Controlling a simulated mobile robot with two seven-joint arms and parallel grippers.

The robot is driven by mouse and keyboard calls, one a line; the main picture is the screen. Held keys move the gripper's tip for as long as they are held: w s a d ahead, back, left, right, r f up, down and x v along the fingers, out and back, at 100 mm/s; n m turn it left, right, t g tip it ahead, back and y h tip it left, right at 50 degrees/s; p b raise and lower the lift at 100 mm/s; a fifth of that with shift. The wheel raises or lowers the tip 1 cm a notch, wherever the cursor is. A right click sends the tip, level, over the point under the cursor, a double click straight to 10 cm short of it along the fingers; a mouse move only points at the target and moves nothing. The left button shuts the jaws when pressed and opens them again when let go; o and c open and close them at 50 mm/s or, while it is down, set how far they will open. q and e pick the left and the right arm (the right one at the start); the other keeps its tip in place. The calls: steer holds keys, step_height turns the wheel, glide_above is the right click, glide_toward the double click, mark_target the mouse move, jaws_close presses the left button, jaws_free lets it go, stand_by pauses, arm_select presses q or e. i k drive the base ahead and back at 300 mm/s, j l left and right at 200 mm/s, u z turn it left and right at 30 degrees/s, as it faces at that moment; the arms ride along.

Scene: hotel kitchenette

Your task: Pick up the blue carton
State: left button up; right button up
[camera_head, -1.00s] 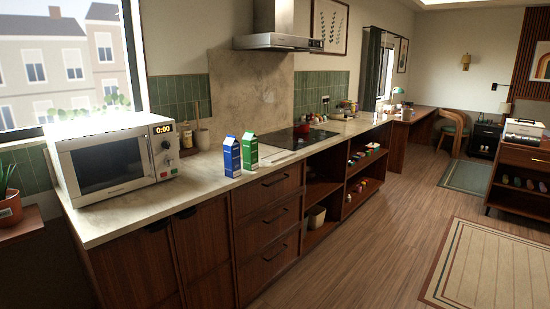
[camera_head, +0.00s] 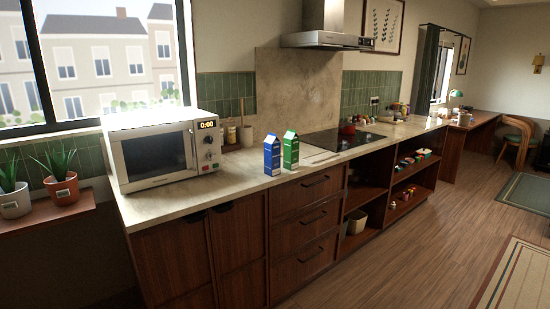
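The blue carton (camera_head: 272,156) stands upright on the light stone counter (camera_head: 225,188), close to its front edge. The blue carton is fully visible. Neither of my grippers is in view.
A white microwave (camera_head: 160,153) stands left of the cartons. A cooktop (camera_head: 343,139) with a red pot (camera_head: 348,129) lies to their right. Drawers (camera_head: 305,225) and open shelves (camera_head: 362,197) are below. The wooden floor (camera_head: 400,260) in front is clear.

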mark_target(273, 146)
steer(key=i+z, duration=0.25)
steer(key=i, duration=0.2)
steer(key=i+j+z, duration=0.2)
steer(key=i, duration=0.2)
steer(key=i+j+z, duration=0.1)
steer(key=i+z, duration=0.15)
steer(key=i, duration=0.2)
